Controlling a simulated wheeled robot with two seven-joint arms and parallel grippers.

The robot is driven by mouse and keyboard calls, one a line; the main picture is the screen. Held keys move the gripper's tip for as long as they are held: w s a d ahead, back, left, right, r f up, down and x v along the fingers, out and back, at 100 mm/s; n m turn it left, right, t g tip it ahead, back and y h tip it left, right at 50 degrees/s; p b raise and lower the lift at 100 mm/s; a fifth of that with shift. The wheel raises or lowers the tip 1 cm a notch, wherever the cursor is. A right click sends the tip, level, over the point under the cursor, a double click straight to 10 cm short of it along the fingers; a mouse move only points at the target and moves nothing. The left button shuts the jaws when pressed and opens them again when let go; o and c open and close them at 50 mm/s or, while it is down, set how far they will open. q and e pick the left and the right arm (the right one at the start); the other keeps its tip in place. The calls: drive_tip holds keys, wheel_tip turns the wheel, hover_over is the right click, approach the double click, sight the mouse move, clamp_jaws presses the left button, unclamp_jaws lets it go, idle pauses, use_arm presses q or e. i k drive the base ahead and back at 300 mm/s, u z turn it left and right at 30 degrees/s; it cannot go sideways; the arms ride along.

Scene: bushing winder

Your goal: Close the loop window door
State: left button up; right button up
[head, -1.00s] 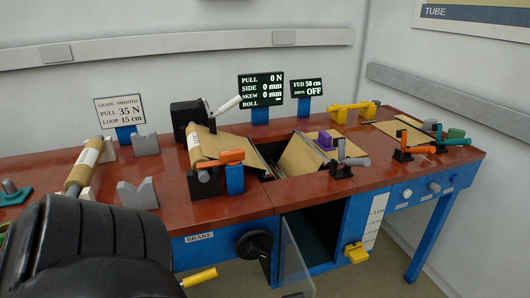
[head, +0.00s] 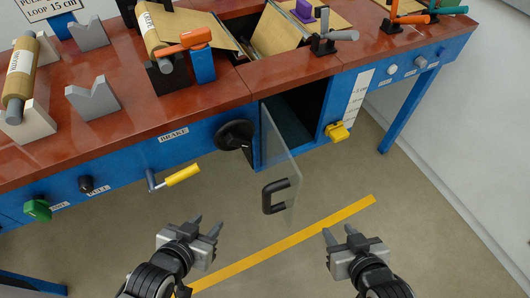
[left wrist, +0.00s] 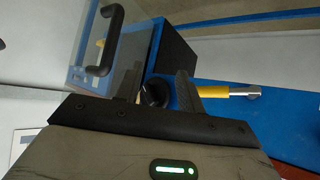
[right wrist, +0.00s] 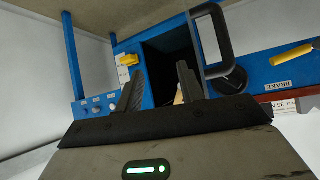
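The loop window door (head: 284,160) is a clear panel with a black handle (head: 275,197). It stands swung out from the left side of the dark opening (head: 293,118) in the blue bench front. The handle also shows in the left wrist view (left wrist: 103,40) and in the right wrist view (right wrist: 213,42). My left gripper (head: 205,226) is open and empty, below and left of the handle. My right gripper (head: 337,233) is open and empty, below and right of the handle. Neither gripper touches the door.
The black brake knob (head: 234,135) sits on the bench front just left of the door. A yellow crank handle (head: 182,175) sticks out further left. A yellow latch-like part (head: 337,131) is right of the opening. The floor (head: 420,220) in front is clear, with a yellow stripe (head: 290,240).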

sight(274, 187)
drive_tip(key=i, duration=0.25)
drive_tip(key=z, duration=0.45)
drive_tip(key=k, duration=1.1)
drive_tip(key=z, duration=0.3)
drive_tip(key=i, duration=0.45)
